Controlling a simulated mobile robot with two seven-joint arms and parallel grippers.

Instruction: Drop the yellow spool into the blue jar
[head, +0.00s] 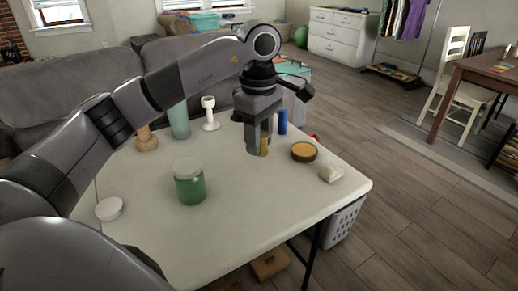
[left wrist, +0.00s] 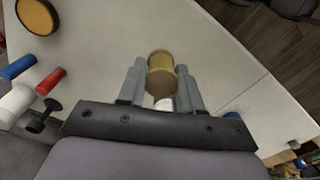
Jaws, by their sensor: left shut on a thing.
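The yellow spool (left wrist: 160,72), a short gold cylinder with tan ends, sits between the fingers of my left gripper (left wrist: 161,84), which is shut on it. In the head view my left gripper (head: 262,140) points down over the right part of the table, and the yellow spool (head: 264,147) shows at its fingertips. I cannot tell whether it is clear of the tabletop. No plainly blue jar shows; a narrow blue cylinder (head: 282,122) stands just behind and right of the gripper. A green jar with a pale lid (head: 190,182) stands nearer, to the left. My right gripper is out of view.
On the white table (head: 240,215) are a round yellow-topped dish (head: 304,152), a pale block (head: 331,174), a white spool-shaped stand (head: 210,115), a teal vase (head: 179,122), a wooden piece (head: 146,139) and a white lid (head: 109,209). The near middle is clear.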

